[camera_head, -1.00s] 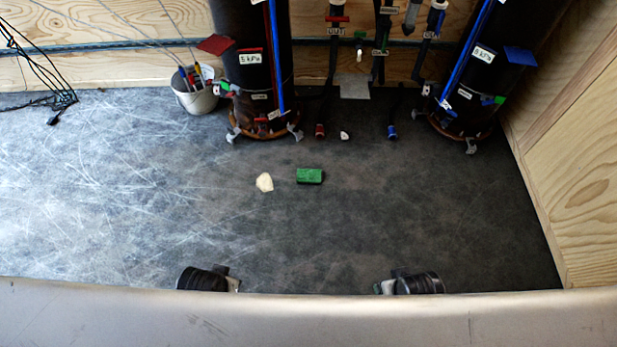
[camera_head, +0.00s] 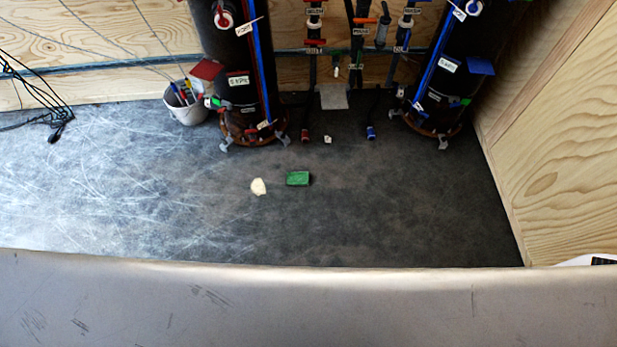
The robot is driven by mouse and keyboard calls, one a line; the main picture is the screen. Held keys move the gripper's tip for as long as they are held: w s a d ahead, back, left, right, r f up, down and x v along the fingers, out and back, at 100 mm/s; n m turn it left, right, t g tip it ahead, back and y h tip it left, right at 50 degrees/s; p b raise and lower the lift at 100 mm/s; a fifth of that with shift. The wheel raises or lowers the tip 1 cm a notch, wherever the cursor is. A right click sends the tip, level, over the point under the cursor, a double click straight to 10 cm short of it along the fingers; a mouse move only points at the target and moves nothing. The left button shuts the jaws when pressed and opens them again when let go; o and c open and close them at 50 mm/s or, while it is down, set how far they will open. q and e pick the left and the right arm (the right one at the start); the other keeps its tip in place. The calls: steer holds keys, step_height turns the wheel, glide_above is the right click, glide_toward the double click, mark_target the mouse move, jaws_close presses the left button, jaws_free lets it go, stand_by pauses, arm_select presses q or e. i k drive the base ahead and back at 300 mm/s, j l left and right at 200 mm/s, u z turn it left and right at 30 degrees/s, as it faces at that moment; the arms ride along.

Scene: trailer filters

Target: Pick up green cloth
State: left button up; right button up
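A small green cloth (camera_head: 298,178) lies on the dark floor near the middle of the view, looking like a folded rectangular block. A cream-coloured crumpled piece (camera_head: 258,187) lies just to its left, apart from it. Neither of my grippers shows in the view now. Nothing is touching the green cloth.
Two black filter cylinders (camera_head: 243,100) (camera_head: 440,90) stand at the back wall with pipes between them. A white bucket (camera_head: 187,108) with tools stands beside the left one. A plywood wall (camera_head: 560,150) bounds the right. A wide pale surface (camera_head: 300,305) crosses the front.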

mark_target(293, 179)
steer(key=i+j+z, duration=0.1)
steer(key=z, duration=0.3)
steer(key=i+j+z, duration=0.1)
steer(key=z, duration=0.3)
steer(key=i+j+z, duration=0.1)
steer(key=z, duration=0.3)
steer(key=j+z, duration=0.25)
steer(key=z, duration=0.15)
